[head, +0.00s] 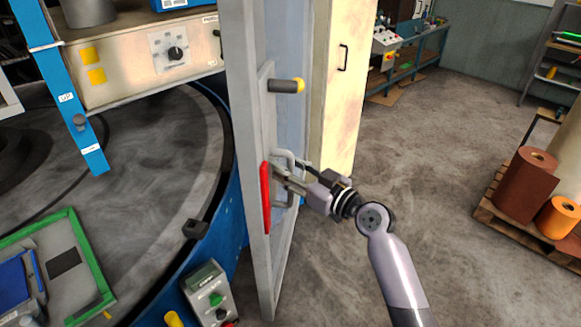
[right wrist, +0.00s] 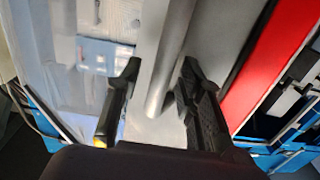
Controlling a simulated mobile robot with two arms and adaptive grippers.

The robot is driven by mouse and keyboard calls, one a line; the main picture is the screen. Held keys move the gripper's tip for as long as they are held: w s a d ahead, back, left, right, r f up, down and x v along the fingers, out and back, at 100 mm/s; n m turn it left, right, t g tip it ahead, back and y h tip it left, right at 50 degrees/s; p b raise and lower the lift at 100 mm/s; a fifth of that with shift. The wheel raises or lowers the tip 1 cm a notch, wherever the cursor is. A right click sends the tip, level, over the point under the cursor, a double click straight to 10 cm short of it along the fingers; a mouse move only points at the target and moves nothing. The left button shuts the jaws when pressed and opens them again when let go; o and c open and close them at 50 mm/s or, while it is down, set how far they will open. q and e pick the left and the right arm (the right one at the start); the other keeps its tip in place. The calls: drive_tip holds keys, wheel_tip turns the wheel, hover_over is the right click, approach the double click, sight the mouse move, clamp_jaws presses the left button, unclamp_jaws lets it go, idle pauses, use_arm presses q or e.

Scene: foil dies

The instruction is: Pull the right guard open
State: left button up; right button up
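The right guard (head: 246,120) is a tall grey metal frame with a clear panel, standing upright in the middle of the head view. A grey bar handle (head: 283,204) is fixed on its right face. My right gripper (head: 283,178) is at this handle, coming from the right. In the right wrist view the handle bar (right wrist: 168,65) runs between the two open fingers (right wrist: 160,80). A gap shows between the left finger and the bar; the right finger is close to it, and contact there is unclear. My left gripper is out of view.
A red strip (head: 265,198) runs along the guard's edge, and a yellow-tipped peg (head: 287,86) sticks out above the handle. A beige cabinet (head: 340,85) stands behind. Left is the round machine table (head: 150,160). The floor (head: 440,150) to the right is clear up to a pallet (head: 497,213) with rolls.

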drive_tip(key=shift+c, duration=0.2)
clamp_jaws()
idle(0.6)
